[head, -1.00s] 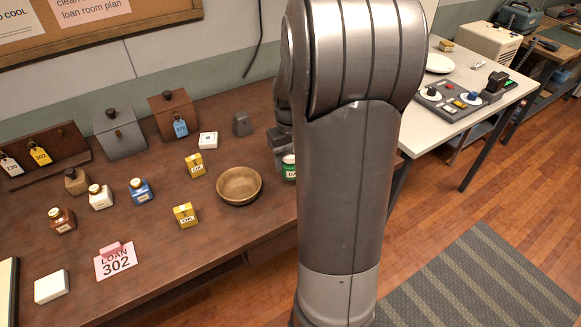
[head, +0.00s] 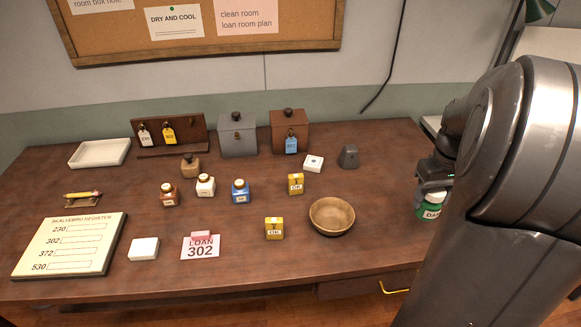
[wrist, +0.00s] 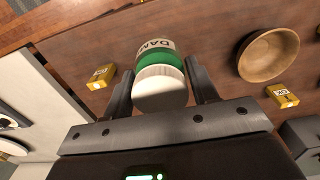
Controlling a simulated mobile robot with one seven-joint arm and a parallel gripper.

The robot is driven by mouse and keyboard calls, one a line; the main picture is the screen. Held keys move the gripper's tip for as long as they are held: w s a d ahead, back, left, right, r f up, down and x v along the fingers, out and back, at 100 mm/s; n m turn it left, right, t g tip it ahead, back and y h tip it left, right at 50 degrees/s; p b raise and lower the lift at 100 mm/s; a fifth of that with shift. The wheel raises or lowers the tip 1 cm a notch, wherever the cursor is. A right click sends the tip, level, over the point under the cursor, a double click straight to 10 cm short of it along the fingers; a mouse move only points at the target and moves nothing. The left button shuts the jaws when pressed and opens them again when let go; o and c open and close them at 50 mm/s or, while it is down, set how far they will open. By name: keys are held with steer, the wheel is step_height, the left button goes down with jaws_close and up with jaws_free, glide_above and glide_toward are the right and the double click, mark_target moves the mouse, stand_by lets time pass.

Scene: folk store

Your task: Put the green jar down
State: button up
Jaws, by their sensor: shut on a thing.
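The green jar (head: 428,211) has a white lid and a white label whose full text I cannot read. It is at the right end of the dark wooden desk in the head view, partly hidden by my gripper (head: 437,178). In the wrist view the jar (wrist: 158,62) sits between the two fingers of my gripper (wrist: 160,82), which is shut on it. I cannot tell whether its base touches the desk.
A wooden bowl (head: 332,217) and yellow boxes (head: 274,228) stand left of the jar. Small bottles (head: 240,190), a register board (head: 70,245) and a loan 302 card (head: 201,247) lie farther left. The desk (head: 385,225) is bare between bowl and jar.

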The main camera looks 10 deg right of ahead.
steer(key=w+a+r+n, duration=0.1)
steer(key=w+a+n, duration=0.4)
steer(key=w+a, duration=0.6)
steer(key=w+a+r+n, duration=0.1)
steer(key=w+a+n, duration=0.5)
steer(key=w, duration=0.9)
steer(key=w+a+f+n, duration=0.1)
steer(key=w+a+n, duration=0.25)
steer(key=a, duration=0.75)
steer(key=w+a+f+n, duration=0.2)
steer(key=w+a, duration=0.3)
steer(key=a, duration=0.7)
steer(key=shift+w+a+f, duration=0.45)
steer(key=shift+a+f, duration=1.3)
steer(key=shift+a, duration=0.25)
steer(key=shift+w+a+f, duration=0.45)
steer(key=shift+a+f, duration=1.3)
steer(key=shift+a, duration=0.2)
steer(key=shift+w+a+f, duration=0.45)
steer(key=shift+a+f, duration=1.3)
steer(key=shift+a, duration=0.25)
steer(key=shift+f, duration=0.15)
steer(key=o, duration=1)
steer(key=shift+o, duration=0.2)
